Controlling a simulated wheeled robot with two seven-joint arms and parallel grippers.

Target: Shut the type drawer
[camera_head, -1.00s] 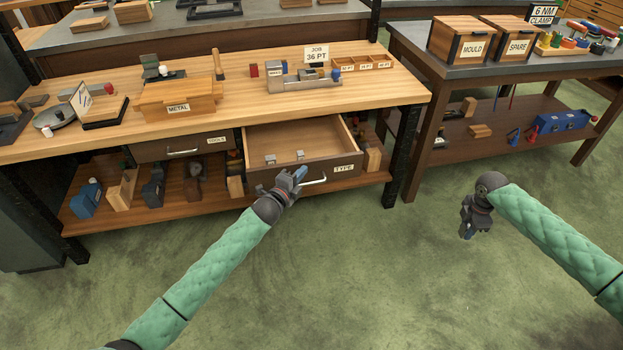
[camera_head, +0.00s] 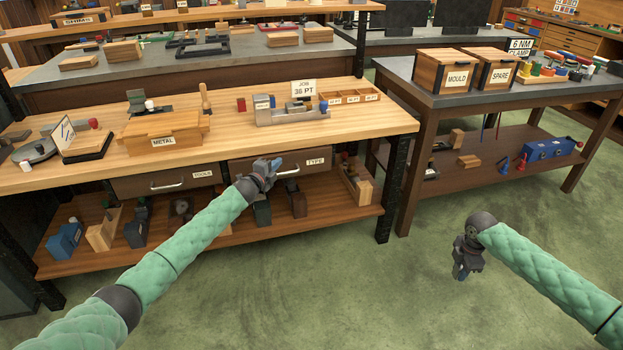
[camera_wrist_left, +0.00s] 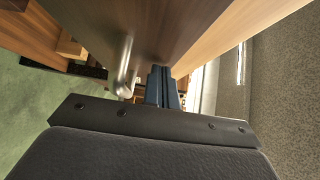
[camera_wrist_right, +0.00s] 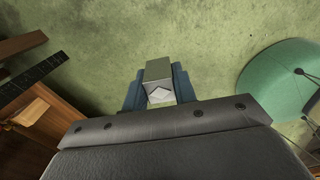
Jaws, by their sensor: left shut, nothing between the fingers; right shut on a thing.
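The type drawer (camera_head: 310,173) is under the wooden workbench top, labelled TYPE. Its dark front looks level with the tools drawer (camera_head: 145,187) beside it, and its inside is hidden. My left gripper (camera_head: 275,164) is shut and empty at the drawer front, by the left end of the pale handle (camera_head: 290,172). In the left wrist view its blue fingers (camera_wrist_left: 162,88) are against or very near the front, beside the handle (camera_wrist_left: 125,78). My right gripper (camera_head: 463,270) hangs over the floor, shut on a small metal block (camera_wrist_right: 158,72) with a diamond-shaped mark.
The workbench top (camera_head: 225,140) carries a METAL box (camera_head: 165,133) and a JOB 36 PT sign (camera_head: 303,89). Several tools stand on its lower shelf (camera_head: 330,212). A second table (camera_head: 400,72) with MOULD and SPARE boxes stands right. The floor between is clear.

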